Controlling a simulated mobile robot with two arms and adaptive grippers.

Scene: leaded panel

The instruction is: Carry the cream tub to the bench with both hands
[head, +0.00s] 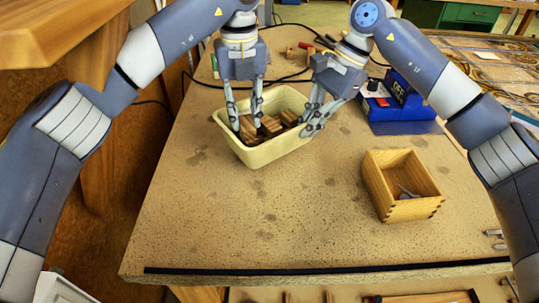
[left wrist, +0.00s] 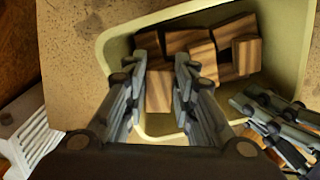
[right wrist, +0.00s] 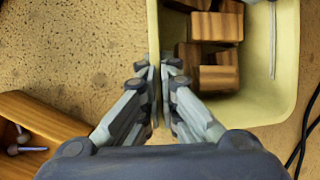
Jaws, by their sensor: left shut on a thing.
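The cream tub (head: 283,152) stands upright on the bench (head: 250,215) and holds several brown striped wooden blocks (head: 290,117). It also shows in the left wrist view (left wrist: 115,48) and the right wrist view (right wrist: 278,65). My left gripper (head: 246,122) reaches down inside the tub. Its fingers are on either side of a wooden block (left wrist: 158,95) and shut on it. My right gripper (head: 307,128) is at the tub's right wall. In the right wrist view its fingers (right wrist: 157,75) are closed in on either side of that wall.
An open wooden box (head: 378,190) with small metal parts stands to the right of the tub. A blue device (head: 402,105) stands behind it. A dark cable (head: 290,78) runs across the back of the bench. The front of the bench is mostly clear.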

